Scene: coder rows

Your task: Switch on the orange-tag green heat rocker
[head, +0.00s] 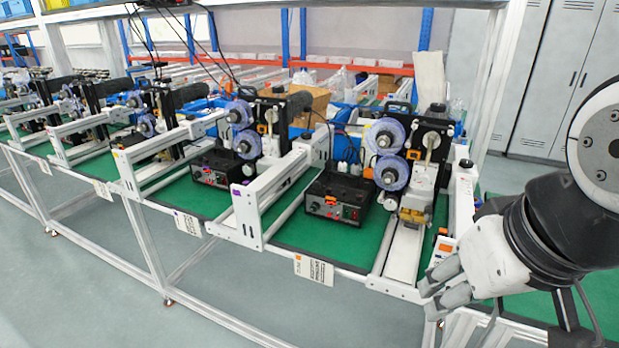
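A black control box (337,203) sits on the green bench top at the right-hand coder station. Its front panel carries knobs and a small green rocker (351,213); it is too small to tell which way the rocker is tipped. The card (314,269) on the bench edge below this box has an orange tag (299,258). My gripper (428,300) is at the lower right, to the right of the box and well apart from it, near the bench's front edge. Its fingers look empty, but their gap is unclear.
A white frame post (247,216) stands left of the box. Printer rollers (389,156) and a white rail (405,250) stand between the box and my gripper. Another control box (216,170) is at the neighbouring station. The grey floor in front is clear.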

